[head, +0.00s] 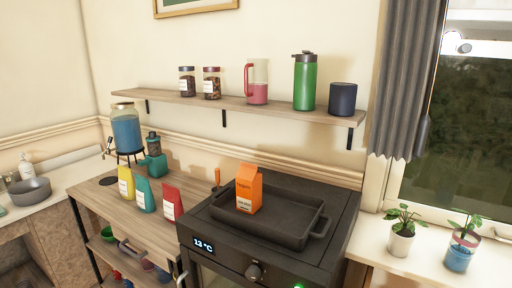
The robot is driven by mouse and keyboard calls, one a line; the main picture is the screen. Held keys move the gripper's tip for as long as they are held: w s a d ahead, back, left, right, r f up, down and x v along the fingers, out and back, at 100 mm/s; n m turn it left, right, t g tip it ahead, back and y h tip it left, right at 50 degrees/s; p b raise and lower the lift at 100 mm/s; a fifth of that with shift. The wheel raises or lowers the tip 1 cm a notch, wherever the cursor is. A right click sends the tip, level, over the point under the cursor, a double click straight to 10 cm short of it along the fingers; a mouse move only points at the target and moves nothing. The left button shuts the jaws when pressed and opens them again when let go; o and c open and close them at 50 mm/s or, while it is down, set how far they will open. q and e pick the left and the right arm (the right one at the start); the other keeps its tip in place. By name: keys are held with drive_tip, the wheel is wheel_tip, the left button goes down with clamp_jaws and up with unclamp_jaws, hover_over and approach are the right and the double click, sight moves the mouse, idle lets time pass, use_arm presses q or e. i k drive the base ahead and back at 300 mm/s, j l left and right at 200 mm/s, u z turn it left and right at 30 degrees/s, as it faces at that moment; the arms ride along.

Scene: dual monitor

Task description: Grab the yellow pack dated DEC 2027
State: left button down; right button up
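A yellow pack (126,183) with a white label stands upright on the wooden cart top (98,198), at the left of a row of packs. A teal pack (145,194) and a red pack (172,202) stand to its right, also with white labels. An orange pack (249,189) stands in the black roasting tray on the oven. The label print is too small for me to read any date. Neither of my grippers is in view.
The black tray (316,232) rests on the dark oven (340,200) right of the cart. A blue drink dispenser (126,132) and a teal grinder (154,160) stand behind the packs. A shelf (235,106) with jars hangs above. Potted plants (401,240) line the right sill.

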sight(127, 185)
drive_tip(key=i+j, duration=0.2)
drive_tip(key=j, duration=0.2)
drive_tip(key=i+j, duration=0.25)
drive_tip(key=j, duration=0.15)
drive_tip(key=i+j, duration=0.2)
drive_tip(key=j, duration=0.2)
drive_tip(key=i+j, duration=0.2)
drive_tip(key=j, duration=0.2)
drive_tip(key=i+j, duration=0.25)
drive_tip(key=j, duration=0.15)
drive_tip(key=i+j, duration=0.2)
drive_tip(key=j, duration=0.2)
